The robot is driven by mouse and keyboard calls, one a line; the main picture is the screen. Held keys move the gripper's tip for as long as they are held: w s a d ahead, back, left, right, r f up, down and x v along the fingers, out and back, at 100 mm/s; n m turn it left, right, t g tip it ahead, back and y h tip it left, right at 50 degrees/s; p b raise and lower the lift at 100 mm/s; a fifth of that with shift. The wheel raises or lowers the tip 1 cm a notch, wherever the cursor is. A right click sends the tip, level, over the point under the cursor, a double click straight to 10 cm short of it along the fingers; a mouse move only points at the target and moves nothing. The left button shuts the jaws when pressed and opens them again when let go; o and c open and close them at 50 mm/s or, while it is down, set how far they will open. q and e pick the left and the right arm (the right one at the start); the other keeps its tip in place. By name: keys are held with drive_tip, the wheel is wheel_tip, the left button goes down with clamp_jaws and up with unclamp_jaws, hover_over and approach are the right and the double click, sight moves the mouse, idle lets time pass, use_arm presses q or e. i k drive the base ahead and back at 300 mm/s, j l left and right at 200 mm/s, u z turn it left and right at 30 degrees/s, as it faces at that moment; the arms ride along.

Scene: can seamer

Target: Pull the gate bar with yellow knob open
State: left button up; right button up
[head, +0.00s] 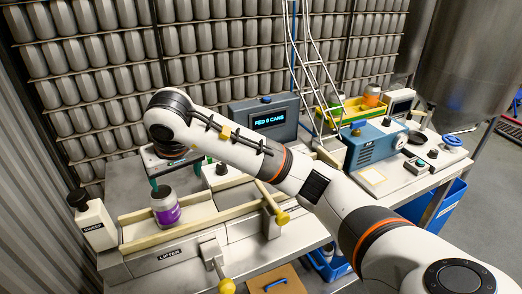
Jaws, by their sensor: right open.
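Two yellow knobs show at the front of the machine. One yellow knob (282,217) is on the end of a tan bar (267,196) that slants toward the front right edge. The other yellow knob (227,286) hangs low on a metal lever beside the LIFTER label (171,254). I cannot tell for sure which bar is the gate. My right gripper (180,173) is open and points down, with teal fingertips, behind the purple-labelled can (166,210) and left of the bar, apart from both knobs. My wrist hides part of it. My left gripper is not in view.
A grey display box (266,120) reads FED 6 CANS. A blue machine (374,145) stands at the right. Racks of cans (90,80) fill the back. A brown board (275,282) lies low in front.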

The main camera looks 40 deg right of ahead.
sight(282, 219)
drive_tip(key=z, duration=1.35)
